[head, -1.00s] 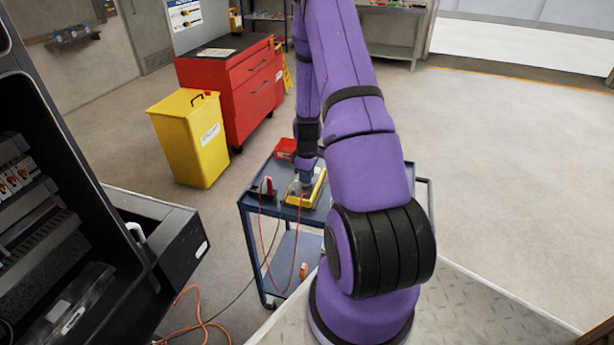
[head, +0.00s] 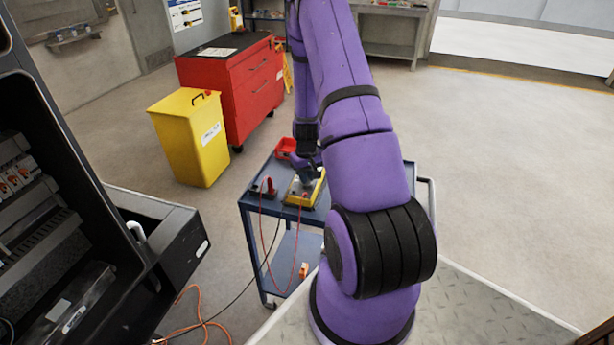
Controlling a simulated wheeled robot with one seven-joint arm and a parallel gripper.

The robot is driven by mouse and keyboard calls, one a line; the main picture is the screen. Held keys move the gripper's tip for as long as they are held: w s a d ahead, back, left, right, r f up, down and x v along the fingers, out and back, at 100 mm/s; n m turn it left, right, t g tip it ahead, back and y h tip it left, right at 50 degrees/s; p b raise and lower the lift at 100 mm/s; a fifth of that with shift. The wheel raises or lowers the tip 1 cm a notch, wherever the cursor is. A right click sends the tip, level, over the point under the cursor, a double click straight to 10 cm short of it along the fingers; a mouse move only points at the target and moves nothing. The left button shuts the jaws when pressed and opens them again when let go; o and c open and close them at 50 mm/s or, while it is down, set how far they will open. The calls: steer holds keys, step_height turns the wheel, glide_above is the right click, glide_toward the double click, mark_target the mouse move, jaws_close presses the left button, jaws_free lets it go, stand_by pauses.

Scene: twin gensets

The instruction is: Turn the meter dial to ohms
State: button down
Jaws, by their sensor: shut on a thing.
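The yellow meter (head: 303,196) lies on the top of a blue cart (head: 252,198), in front of my base. Red and black leads hang from its near side down past the cart's edge. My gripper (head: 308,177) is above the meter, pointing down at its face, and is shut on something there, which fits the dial. The dial itself is hidden under the gripper, so its setting cannot be read.
A red tray (head: 285,147) and a red-and-black clip (head: 268,187) are on the cart. A yellow bin (head: 192,140) and red tool cabinet (head: 232,80) stand behind left. An open dark genset enclosure (head: 60,180) is at the left. Floor at right is clear.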

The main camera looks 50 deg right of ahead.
steer(key=m, duration=0.4)
steer(key=shift+w+a+m, duration=0.1)
steer(key=shift+m, duration=0.2)
steer(key=m, duration=0.4)
steer(key=shift+w, duration=0.1)
stand_by(0.4)
steer(key=c, duration=1.1)
jaws_free()
steer(key=shift+r, duration=0.15)
step_height(320, 180, up, 10)
steer(key=shift+r, duration=0.25)
